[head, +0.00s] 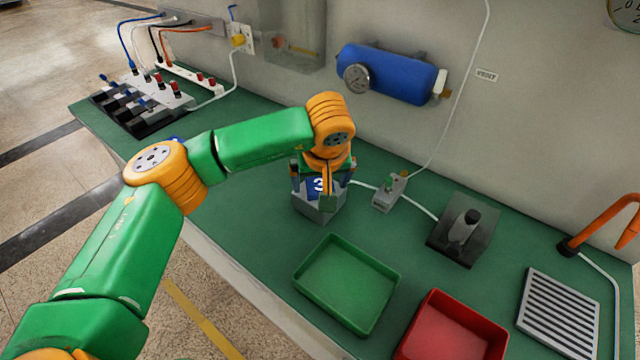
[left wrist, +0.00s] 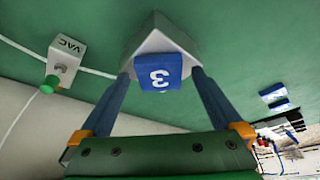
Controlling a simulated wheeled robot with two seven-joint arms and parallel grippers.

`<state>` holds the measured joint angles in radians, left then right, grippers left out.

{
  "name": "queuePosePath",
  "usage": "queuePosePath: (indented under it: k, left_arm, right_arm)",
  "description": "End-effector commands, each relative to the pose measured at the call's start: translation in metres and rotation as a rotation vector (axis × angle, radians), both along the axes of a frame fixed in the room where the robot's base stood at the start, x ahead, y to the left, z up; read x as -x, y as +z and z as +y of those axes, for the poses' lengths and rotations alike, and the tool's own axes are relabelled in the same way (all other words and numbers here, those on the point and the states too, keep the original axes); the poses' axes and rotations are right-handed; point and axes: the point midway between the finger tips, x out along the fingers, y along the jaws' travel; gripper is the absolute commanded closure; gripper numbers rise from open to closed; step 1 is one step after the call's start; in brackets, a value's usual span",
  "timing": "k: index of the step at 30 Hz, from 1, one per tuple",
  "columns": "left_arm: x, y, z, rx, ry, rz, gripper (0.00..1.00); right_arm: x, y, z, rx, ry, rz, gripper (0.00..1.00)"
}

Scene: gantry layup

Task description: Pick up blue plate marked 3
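The blue plate marked 3 (head: 316,186) rests on a grey wedge-shaped block (head: 318,209) on the green bench. It also shows in the left wrist view (left wrist: 158,72), with the figure upside down. My left gripper (head: 322,182) is at the plate and hides part of it in the head view. In the left wrist view the two dark blue fingers of my left gripper (left wrist: 160,78) are spread, one on each side of the plate, with small gaps seeming to show. Contact cannot be told for certain. My right gripper is in neither view.
A green tray (head: 347,285) and a red tray (head: 453,335) stand in front. A grey valve box (head: 389,194) with a white hose sits right of the block. Further right are a dark stand (head: 464,230) and a slotted grille (head: 558,314). A blue tank (head: 390,73) hangs on the wall.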

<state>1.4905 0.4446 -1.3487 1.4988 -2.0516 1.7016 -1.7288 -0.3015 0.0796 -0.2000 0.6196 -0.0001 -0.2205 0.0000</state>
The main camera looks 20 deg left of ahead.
Motion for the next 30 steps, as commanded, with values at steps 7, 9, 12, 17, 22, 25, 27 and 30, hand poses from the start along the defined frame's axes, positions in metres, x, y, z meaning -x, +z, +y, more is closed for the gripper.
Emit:
queuePosePath:
  k: [7, 9, 12, 17, 22, 25, 27, 30]
  left_arm:
    - [0.0, 0.0, 0.0, 0.0, 0.0, 0.0, 0.65]
    - [0.0, 0.0, 0.0, 0.0, 0.0, 0.0, 0.84]
    - [0.0, 0.0, 0.0, 0.0, 0.0, 0.0, 0.95]
    - [0.0, 0.002, 0.0, 0.0, 0.0, -0.001, 0.95]
    - [-0.001, 0.02, -0.001, 0.0, 0.001, -0.006, 0.95]
    - [0.01, 0.044, 0.006, 0.001, 0.0, -0.008, 0.95]
    - [0.024, 0.064, 0.014, 0.001, -0.001, -0.009, 0.95]
    - [0.046, 0.092, 0.026, 0.001, 0.0, -0.01, 0.95]
  right_arm:
    - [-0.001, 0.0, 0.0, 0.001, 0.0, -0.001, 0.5]
    - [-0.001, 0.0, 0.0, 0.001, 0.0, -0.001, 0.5]
    - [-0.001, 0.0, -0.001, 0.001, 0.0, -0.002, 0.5]
    - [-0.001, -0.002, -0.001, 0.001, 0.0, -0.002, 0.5]
    - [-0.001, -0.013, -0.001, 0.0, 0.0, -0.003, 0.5]
    - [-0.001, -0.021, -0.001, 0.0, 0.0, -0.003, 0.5]
    - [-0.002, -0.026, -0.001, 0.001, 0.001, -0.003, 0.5]
    - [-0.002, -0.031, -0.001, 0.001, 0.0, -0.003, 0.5]
